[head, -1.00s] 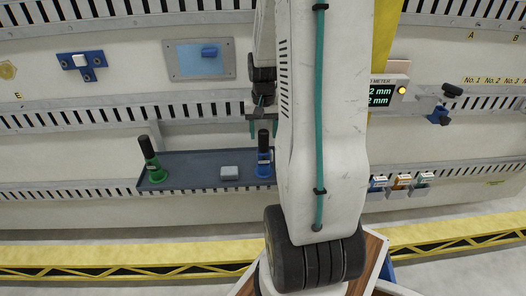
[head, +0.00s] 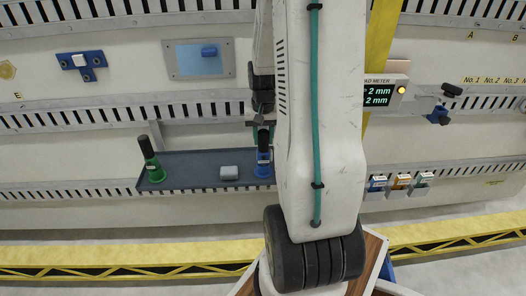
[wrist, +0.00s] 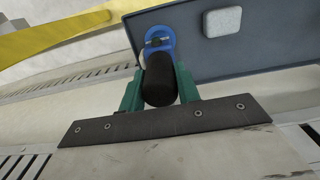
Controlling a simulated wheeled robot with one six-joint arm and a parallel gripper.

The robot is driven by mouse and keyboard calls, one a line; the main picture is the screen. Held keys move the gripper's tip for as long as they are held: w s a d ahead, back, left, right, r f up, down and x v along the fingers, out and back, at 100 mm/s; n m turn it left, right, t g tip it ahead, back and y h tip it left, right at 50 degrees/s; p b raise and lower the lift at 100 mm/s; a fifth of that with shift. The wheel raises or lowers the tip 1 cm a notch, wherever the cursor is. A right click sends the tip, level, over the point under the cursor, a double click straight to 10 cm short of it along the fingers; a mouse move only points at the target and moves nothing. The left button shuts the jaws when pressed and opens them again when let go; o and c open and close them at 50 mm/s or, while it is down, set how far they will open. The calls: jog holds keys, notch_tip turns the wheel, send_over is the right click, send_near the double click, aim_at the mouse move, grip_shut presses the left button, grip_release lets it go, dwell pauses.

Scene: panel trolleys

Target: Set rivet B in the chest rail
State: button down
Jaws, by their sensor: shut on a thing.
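A blue tool with a black handle (head: 263,155) stands upright at the right end of the dark tray. My gripper (head: 263,130) is at its top, partly hidden by my arm. In the wrist view, the green fingers (wrist: 159,88) are shut on either side of the black handle (wrist: 159,80). The tool's blue ring-shaped base (wrist: 160,42) still sits on the tray. The letters A and B (head: 515,38) are on the panel at upper right. I cannot make out a rivet or the rail hole for B.
The dark tray (head: 205,179) also holds a green tool (head: 152,160) and a grey block (head: 229,172). A yellow barrier (head: 110,262) runs along the floor.

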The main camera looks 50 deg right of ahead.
jog(key=shift+r, duration=2.1)
